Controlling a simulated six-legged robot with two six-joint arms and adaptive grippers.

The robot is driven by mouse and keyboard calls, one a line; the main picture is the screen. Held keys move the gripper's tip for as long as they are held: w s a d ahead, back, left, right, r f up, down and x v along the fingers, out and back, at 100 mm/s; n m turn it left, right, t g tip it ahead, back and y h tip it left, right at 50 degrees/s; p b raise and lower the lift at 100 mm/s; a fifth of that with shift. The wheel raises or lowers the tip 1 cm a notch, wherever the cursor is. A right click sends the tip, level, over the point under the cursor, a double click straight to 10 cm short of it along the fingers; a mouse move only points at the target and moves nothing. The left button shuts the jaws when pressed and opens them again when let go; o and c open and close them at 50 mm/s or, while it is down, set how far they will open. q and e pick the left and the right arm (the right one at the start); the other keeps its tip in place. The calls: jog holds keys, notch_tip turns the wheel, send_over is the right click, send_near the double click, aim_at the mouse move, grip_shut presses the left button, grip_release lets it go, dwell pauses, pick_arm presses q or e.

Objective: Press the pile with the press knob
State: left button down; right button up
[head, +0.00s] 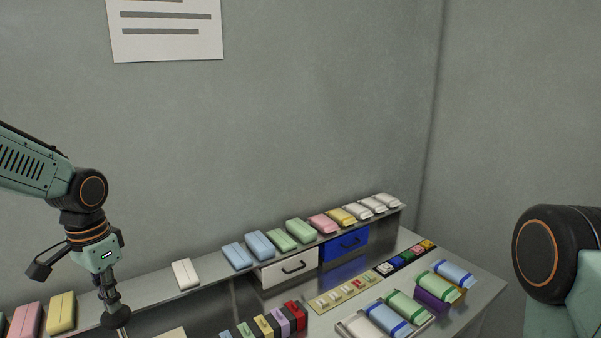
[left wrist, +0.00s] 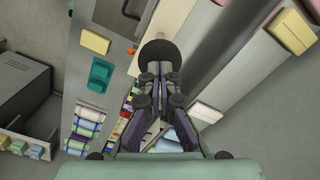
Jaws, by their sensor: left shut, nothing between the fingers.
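My left gripper (head: 112,303) is at the lower left of the head view, pointing down, with its fingers shut and empty. A dark round knob (head: 117,318), which looks like the press knob, is right at its fingertips. It also shows in the left wrist view as a black disc (left wrist: 160,54) just beyond the closed fingers (left wrist: 160,76). I cannot tell whether the fingers touch it. A pale rod runs below the knob in the head view. I cannot make out the pile under it. My right gripper is out of view.
A long shelf (head: 150,284) carries several coloured packs, with a white pack (head: 186,274) right of my left gripper. Below are a white drawer (head: 290,270) and a blue drawer (head: 346,244). Several upright coloured blocks (head: 264,326) and wrapped packs (head: 407,308) occupy the table.

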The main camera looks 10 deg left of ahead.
pick_arm(q)
jog(key=shift+r, duration=0.75)
notch_tip(320, 180, up, 2)
jog(key=shift+s+r, duration=0.1)
jog(key=shift+r, duration=2.45)
notch_tip(320, 180, down, 9)
jog(key=shift+f, duration=0.2)
